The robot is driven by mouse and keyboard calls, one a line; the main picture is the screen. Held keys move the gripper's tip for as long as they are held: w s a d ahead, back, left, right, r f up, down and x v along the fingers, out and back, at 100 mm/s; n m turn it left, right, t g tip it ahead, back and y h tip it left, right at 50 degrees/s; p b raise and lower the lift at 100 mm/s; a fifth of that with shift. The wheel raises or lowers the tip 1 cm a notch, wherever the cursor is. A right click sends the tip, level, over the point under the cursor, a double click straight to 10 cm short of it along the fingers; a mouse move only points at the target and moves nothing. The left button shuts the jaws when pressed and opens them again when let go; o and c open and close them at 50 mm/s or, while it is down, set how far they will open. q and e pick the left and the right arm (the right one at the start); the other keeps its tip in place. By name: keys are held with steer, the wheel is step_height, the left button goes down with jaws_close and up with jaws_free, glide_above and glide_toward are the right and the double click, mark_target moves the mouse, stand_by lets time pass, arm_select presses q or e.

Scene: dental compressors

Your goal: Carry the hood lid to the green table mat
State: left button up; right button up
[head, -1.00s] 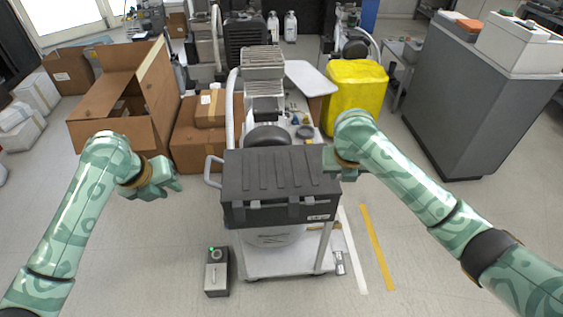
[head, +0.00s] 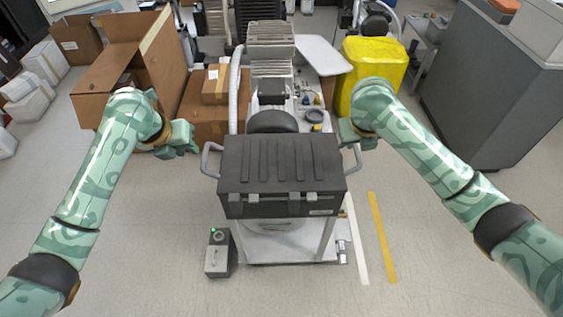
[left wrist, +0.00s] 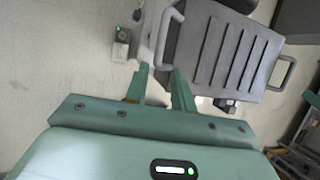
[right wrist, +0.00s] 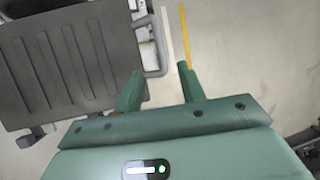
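The hood lid (head: 282,165) is a dark grey ribbed cover with a light handle on each side. It sits level on the white wheeled compressor unit; it also shows in the left wrist view (left wrist: 225,50) and right wrist view (right wrist: 62,65). My left gripper (head: 194,138) is open and empty, just beyond the left handle (head: 207,160). In the left wrist view its fingers (left wrist: 162,72) point at that handle. My right gripper (head: 346,133) is open near the right handle (head: 354,160); its fingers (right wrist: 159,68) point toward it with no visible contact. No green mat is in view.
Cardboard boxes (head: 210,115) stand behind left, and a yellow container (head: 372,68) behind right. A grey cabinet (head: 480,90) stands at the right. A small control box (head: 218,255) is on the floor by the cart.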

mark_target(203, 160)
arm_select(q)
steer(key=x, duration=1.3)
arm_select(e)
steer(key=x, duration=1.3)
steer(key=shift+w+d, duration=0.1)
arm_select(q)
jaws_close()
arm_select(e)
steer(key=c, duration=0.7)
jaws_close()
